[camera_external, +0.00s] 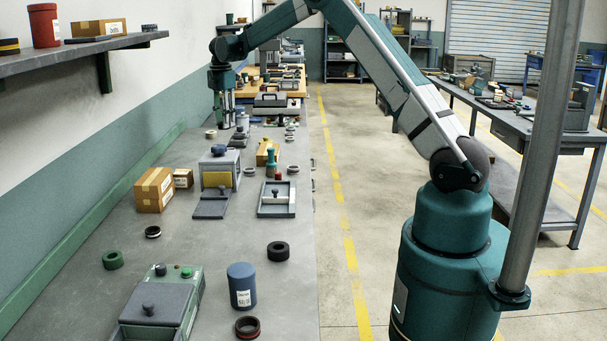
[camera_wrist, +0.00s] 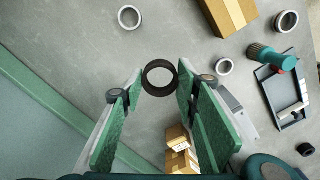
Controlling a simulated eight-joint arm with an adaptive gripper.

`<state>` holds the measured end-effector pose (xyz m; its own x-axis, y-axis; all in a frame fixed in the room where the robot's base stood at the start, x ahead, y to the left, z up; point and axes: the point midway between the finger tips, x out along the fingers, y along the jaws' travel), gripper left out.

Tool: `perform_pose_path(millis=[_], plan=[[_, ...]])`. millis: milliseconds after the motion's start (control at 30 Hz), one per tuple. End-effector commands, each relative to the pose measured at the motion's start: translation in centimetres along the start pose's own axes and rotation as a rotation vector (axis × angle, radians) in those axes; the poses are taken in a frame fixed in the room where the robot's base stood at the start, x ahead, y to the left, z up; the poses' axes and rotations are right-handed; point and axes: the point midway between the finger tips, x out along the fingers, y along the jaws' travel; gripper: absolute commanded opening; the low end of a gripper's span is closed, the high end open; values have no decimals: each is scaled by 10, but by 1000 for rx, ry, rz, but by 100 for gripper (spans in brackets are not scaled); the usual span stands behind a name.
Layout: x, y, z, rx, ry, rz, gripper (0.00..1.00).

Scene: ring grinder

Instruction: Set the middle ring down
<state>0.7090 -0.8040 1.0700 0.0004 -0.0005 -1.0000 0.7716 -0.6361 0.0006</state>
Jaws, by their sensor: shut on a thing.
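My gripper (camera_external: 226,126) hangs over the far part of the long grey bench (camera_external: 215,265), pointing down. In the wrist view its green-padded fingers (camera_wrist: 161,80) are closed on a dark ring (camera_wrist: 147,81), held at the fingertips with its round opening facing the camera. In the external view the held ring is too small to make out. How far it is from the bench top is not clear. A pale ring (camera_external: 211,134) lies on the bench just left of my gripper.
In the wrist view, loose rings (camera_wrist: 130,17) (camera_wrist: 223,67), a cardboard box (camera_wrist: 228,17), a teal-handled tool (camera_wrist: 270,56), a tray (camera_wrist: 290,118) and small boxes (camera_wrist: 180,160) lie around. Nearer are a blue canister (camera_external: 242,287) and a grey lidded box (camera_external: 160,302).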

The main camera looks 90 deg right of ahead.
Motion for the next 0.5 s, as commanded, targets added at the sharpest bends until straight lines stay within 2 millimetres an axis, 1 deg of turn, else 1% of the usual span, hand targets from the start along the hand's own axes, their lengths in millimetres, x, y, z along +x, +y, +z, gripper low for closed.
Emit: perform_pose_path(millis=[33,167,200,300,500], plan=[[11,0,-3,-3,0,0,17],[26,0,-3,-3,0,0,17],[33,0,-3,-3,0,0,17],[43,-1,-3,-3,0,0,17],[49,-1,-3,-3,0,0,17]])
